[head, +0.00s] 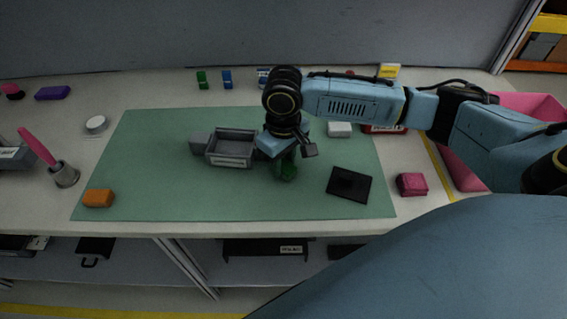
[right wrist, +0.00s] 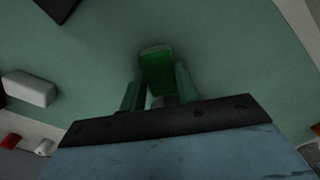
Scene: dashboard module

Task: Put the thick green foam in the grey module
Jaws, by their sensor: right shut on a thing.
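The grey module (head: 230,160) is an open box with a smaller block at its left side, lying on the green mat (head: 150,150). Its inside looks empty. The thick green foam (head: 287,170) is a dark green block just right of the module. My right gripper (head: 284,158) is shut on the foam. In the right wrist view the foam (right wrist: 157,70) sits between the two fingers of the gripper (right wrist: 158,92). I cannot tell whether the foam touches the mat. My left gripper does not show.
A black flat panel (head: 349,185) lies right of the foam, and a pink block (head: 411,184) beyond it. A white block (head: 339,129) stands behind. An orange block (head: 98,198) lies at the mat's front left corner. The mat left of the module is clear.

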